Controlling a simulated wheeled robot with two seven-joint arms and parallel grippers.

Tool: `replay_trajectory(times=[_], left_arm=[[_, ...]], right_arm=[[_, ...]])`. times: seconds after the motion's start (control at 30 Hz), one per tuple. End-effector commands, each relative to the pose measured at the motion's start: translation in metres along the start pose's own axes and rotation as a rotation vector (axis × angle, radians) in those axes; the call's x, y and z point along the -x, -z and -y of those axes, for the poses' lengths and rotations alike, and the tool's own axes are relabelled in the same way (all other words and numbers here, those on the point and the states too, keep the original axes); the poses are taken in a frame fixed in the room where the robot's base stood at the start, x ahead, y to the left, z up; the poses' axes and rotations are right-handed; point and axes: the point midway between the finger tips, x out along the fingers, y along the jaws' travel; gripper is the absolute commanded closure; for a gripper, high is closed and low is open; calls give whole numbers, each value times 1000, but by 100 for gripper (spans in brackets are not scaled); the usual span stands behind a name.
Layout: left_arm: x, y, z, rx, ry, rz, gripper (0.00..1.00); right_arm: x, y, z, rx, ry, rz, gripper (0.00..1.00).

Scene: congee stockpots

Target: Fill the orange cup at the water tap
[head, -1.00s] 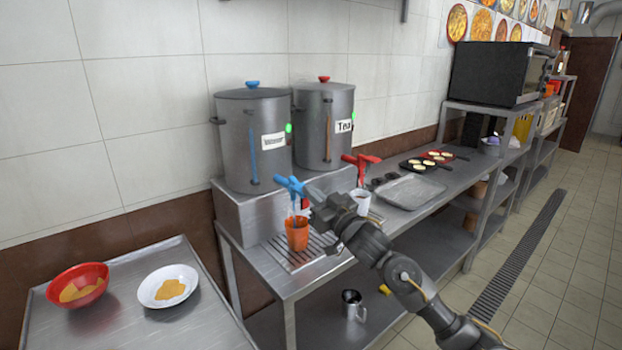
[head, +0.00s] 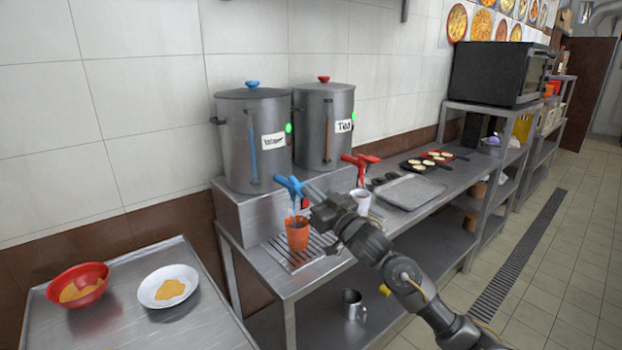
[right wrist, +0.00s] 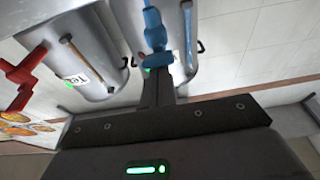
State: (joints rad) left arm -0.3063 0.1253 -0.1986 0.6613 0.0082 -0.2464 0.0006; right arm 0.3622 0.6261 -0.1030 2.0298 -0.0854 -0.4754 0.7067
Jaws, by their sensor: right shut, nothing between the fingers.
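The orange cup (head: 297,237) stands upright on the metal drip grate (head: 279,252), below the blue tap (head: 290,186) of the stockpot labelled Water (head: 237,135). A thin bluish stream (head: 295,208) seems to run from the tap into the cup. My right gripper (head: 308,191) is shut and empty, with its fingertips at the blue tap handle. In the right wrist view the shut fingers (right wrist: 158,88) point at the blue tap (right wrist: 155,32); I cannot tell whether they touch it. The cup's water level is too small to read. My left gripper is out of view.
The Tea stockpot (head: 318,105) with a red tap (head: 361,166) stands to the right, a white cup (head: 361,202) below it. A metal tray (head: 407,192) lies further right. A metal mug (head: 353,305) is on the lower shelf. Bowls (head: 78,287) stand at left.

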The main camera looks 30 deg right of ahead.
Motion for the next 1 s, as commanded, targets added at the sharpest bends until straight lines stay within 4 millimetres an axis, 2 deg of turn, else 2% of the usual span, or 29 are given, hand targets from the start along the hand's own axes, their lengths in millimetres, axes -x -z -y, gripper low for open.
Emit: replay_trajectory(times=[0.3,0.43,0.57,0.73,0.8,0.9,1.0], left_arm=[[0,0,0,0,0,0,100],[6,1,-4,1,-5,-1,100],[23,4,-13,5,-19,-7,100],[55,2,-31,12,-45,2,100],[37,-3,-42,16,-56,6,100],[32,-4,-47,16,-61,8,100],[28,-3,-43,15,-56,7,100]], right_arm=[[0,0,0,0,0,1,100],[-1,5,1,0,2,1,100],[-3,20,3,-2,6,0,100],[-7,48,9,-5,16,1,100],[15,33,8,-1,17,4,100],[38,36,8,-2,17,3,100],[58,38,8,-2,16,3,100]])
